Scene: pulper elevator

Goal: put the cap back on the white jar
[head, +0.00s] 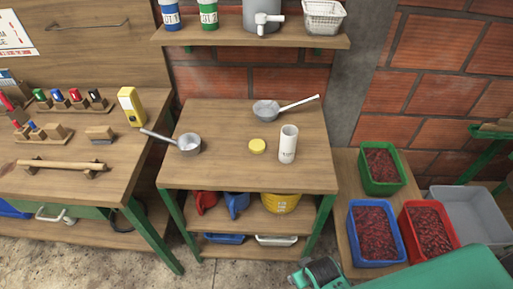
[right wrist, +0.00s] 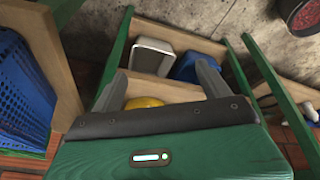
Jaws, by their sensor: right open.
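The white jar (head: 288,145) stands upright on the middle table, right of centre, with small dark print on its side. A round yellow cap (head: 257,146) lies on the table just left of the jar, apart from it. My right arm comes in at the bottom right of the head view, low in front of the table and away from jar and cap. In the right wrist view my right gripper (right wrist: 162,82) is open, with its fingers apart and nothing held. The jar and cap are not visible there. My left gripper is out of view.
A small pan (head: 188,144) sits left of the cap and a ladle-like pan (head: 267,110) behind it. The lower shelf holds a yellow bucket (head: 281,203). Green (head: 381,171), blue (head: 374,235) and red (head: 430,233) crates of dark red contents stand right. The table's front is clear.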

